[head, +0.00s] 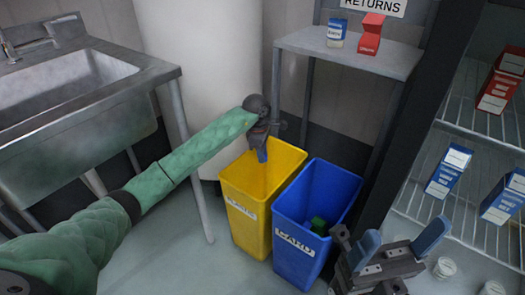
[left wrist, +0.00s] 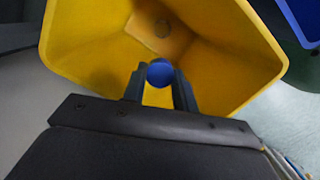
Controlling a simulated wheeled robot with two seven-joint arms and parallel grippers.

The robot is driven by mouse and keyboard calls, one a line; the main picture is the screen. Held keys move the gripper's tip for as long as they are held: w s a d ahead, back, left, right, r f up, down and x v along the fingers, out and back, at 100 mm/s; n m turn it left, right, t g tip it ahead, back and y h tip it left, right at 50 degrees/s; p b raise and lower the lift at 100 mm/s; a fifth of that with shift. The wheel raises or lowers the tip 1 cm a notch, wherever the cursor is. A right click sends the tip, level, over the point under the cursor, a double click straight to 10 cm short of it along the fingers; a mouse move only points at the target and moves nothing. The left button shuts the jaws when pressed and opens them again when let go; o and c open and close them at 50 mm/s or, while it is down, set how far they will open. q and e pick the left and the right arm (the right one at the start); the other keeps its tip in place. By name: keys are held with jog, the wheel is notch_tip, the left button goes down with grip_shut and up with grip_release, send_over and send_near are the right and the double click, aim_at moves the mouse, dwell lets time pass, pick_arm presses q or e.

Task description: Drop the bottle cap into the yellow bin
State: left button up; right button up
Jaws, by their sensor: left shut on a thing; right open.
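My left gripper (head: 262,153) hangs over the open mouth of the yellow bin (head: 246,212). In the left wrist view my left gripper (left wrist: 159,88) is shut on a round blue bottle cap (left wrist: 160,72), with the inside of the yellow bin (left wrist: 95,50) below it. In the head view the cap cannot be made out apart from the bluish fingertips. My right gripper (head: 398,250) is at the lower right, open and empty, its two fingers apart.
A blue bin (head: 299,256) with a green item (head: 318,226) inside stands right beside the yellow bin. A steel sink (head: 75,85) is at left. A grey returns shelf (head: 340,55) holds two cartons. A wire rack with boxes (head: 448,172) is at right.

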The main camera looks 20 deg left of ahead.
pick_arm(q)
jog(key=shift+f, duration=0.3)
jog(key=o, duration=1)
jog(key=r, duration=0.2)
jog(key=r+p, duration=0.1)
jog(key=r, duration=0.3)
jog(key=shift+a+r, duration=0.1)
jog(key=shift+a, duration=0.25)
jog(key=shift+r+p, duration=0.3)
jog(key=shift+r, duration=0.5)
jog(key=shift+a, duration=0.1)
